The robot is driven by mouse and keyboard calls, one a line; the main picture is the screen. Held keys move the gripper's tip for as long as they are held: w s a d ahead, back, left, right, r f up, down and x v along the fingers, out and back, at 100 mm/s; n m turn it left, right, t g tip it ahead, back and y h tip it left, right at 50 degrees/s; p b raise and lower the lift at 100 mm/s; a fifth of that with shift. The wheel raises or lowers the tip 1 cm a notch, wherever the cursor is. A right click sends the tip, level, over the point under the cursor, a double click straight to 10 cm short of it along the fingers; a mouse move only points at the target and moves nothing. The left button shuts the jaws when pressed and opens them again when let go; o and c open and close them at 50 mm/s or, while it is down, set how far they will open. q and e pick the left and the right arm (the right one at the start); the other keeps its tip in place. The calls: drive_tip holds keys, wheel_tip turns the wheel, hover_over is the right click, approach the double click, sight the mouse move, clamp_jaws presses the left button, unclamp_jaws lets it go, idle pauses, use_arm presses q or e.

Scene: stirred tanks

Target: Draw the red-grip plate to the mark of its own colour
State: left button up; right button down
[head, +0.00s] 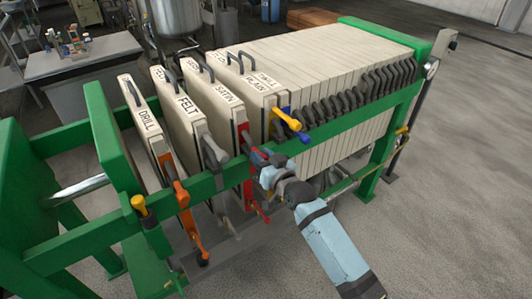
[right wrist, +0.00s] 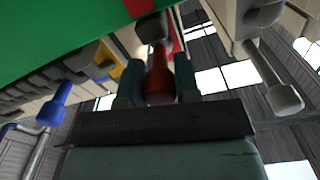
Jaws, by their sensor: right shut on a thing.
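My right gripper (head: 264,164) is at the near green rail and is shut on the red grip. In the right wrist view the red grip (right wrist: 158,86) sits between the two fingers. The grip appears to belong to the plate labelled SATIN (head: 226,102), which hangs upright; my gripper hides most of the join. Red also shows on the rail's edge in the right wrist view (right wrist: 132,9), close beside the grip. My left gripper is not in view.
Left of it hang the FELT plate (head: 182,108) with a grey grip (head: 214,151) and the DRILL plate (head: 145,125) near an orange mark (head: 168,166). Yellow (head: 290,121) and blue (head: 301,137) grips stick out to the right, before a tight pack of plates (head: 330,60).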

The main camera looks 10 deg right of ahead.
drive_tip(key=c, duration=0.9)
unclamp_jaws()
drive_tip(key=shift+o, duration=0.3)
drive_tip(key=shift+s, duration=0.15)
drive_tip(key=v, duration=1.3)
drive_tip(key=shift+s, duration=0.3)
drive_tip(key=shift+d, duration=0.1)
